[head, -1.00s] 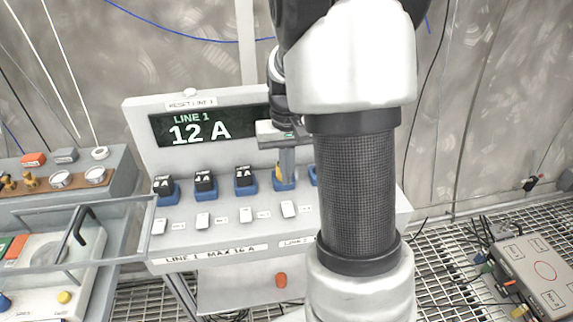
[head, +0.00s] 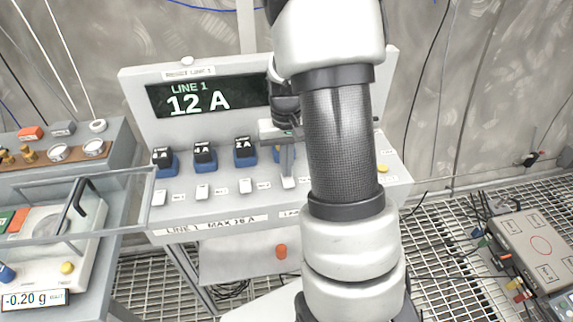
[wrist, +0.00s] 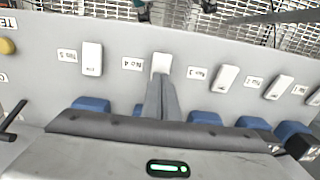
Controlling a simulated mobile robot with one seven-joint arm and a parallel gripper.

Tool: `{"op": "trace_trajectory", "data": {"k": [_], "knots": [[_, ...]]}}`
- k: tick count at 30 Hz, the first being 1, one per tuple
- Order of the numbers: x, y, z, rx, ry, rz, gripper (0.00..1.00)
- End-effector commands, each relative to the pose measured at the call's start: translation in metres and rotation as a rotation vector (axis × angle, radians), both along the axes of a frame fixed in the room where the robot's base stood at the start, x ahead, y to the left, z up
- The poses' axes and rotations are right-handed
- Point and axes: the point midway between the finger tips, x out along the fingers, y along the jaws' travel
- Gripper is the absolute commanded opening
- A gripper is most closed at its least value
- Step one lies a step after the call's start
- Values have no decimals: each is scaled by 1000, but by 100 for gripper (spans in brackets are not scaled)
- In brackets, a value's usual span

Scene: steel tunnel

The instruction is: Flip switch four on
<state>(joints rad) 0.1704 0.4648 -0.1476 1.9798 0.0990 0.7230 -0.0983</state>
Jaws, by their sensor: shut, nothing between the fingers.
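Switch four (head: 288,183) is a small white rocker on the sloped front of the grey panel, the fourth from the left in the head view. In the wrist view it (wrist: 161,62) sits beside the upside-down label "No 4". My gripper (head: 287,174) is shut and empty, its fingertips right at the upper edge of switch four. In the wrist view the fingertips (wrist: 161,78) overlap the switch's near end; I cannot tell whether they touch it. Its on or off position is not clear. The display (head: 205,102) reads "LINE 1 12 A".
Switch three (head: 246,186) and switch five (wrist: 92,58) flank switch four. Black plugs in blue sockets (head: 246,152) line the row behind. A yellow button (wrist: 7,46) is near the panel's end. A glass-lidded scale (head: 90,215) stands left; a grey box (head: 535,248) lies right.

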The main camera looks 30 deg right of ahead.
Motion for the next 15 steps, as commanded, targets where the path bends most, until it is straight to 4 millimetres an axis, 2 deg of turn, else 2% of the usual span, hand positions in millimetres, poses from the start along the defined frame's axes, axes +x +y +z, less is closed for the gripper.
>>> {"op": "trace_trajectory", "data": {"k": [9,15], "knots": [[0,0,-2,8,28,0,0],[-7,2,-1,9,31,0,0]]}}
